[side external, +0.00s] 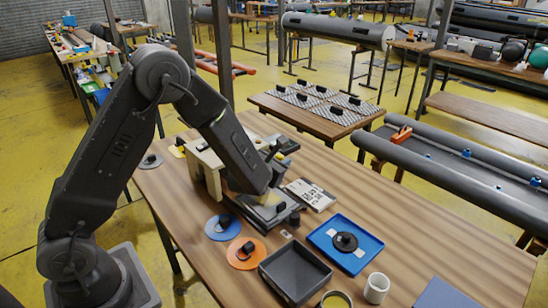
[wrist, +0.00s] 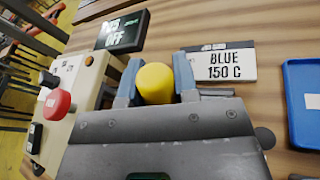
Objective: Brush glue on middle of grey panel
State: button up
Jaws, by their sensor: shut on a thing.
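In the wrist view my gripper (wrist: 157,82) is shut on a yellow round-ended thing (wrist: 155,83), which looks like the end of a handle; no brush bristles show. In the side view my gripper is mostly hidden by my own forearm, beside the beige machine (side external: 208,168). A flat blue-grey panel (side external: 446,293) lies at the table's front right, cut by the picture edge; I cannot tell whether it is the grey panel. A white cup (side external: 376,289) and an open round can (side external: 336,300) stand left of it. Their contents are unclear.
A dark grey tray (side external: 320,282) and a blue tray (side external: 321,237) with a black round part lie on the table. Orange (side external: 238,261) and blue (side external: 212,233) discs lie nearby. A "BLUE 150 C" sign (wrist: 226,66), a display reading OFF (wrist: 123,32) and a red button (wrist: 58,103) surround my gripper.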

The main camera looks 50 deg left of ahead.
jog(key=a+r, duration=0.4)
jog(key=r, duration=0.4)
jog(key=shift+a, duration=0.2)
dwell(1.2)
jog(key=shift+f, duration=0.1)
dwell(0.6)
